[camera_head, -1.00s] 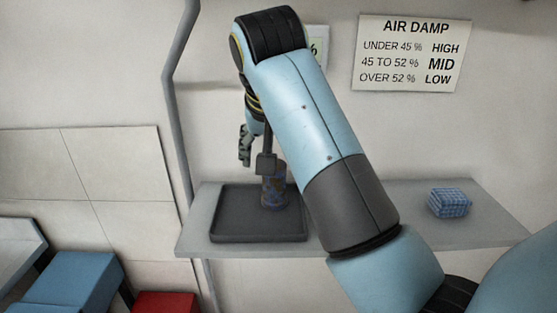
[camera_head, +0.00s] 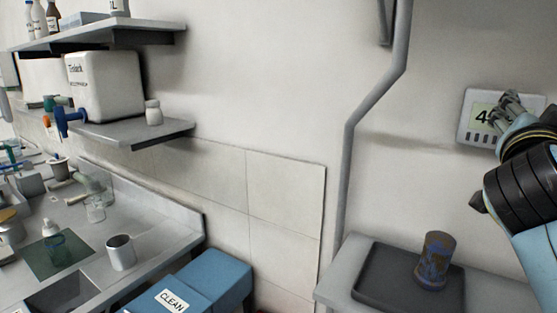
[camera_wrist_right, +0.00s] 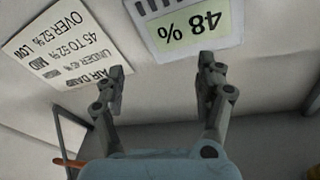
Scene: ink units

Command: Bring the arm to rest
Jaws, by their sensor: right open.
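My right gripper (camera_wrist_right: 163,80) is open and empty in the right wrist view, its two grey fingers apart with bare wall between and beyond them. In the head view the right gripper (camera_head: 512,105) is raised at the right, in front of a wall display. My right arm (camera_head: 530,190) comes in from the right edge. My left gripper is in neither view.
A patterned cylinder (camera_head: 436,262) stands upright on a dark tray (camera_head: 375,270) on a grey shelf (camera_head: 335,285). The wall display (camera_wrist_right: 190,30) reads 48 %. An air damp sign (camera_wrist_right: 62,45) hangs beside it. A counter with beakers lies left, near a blue bin marked CLEAN (camera_head: 215,275).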

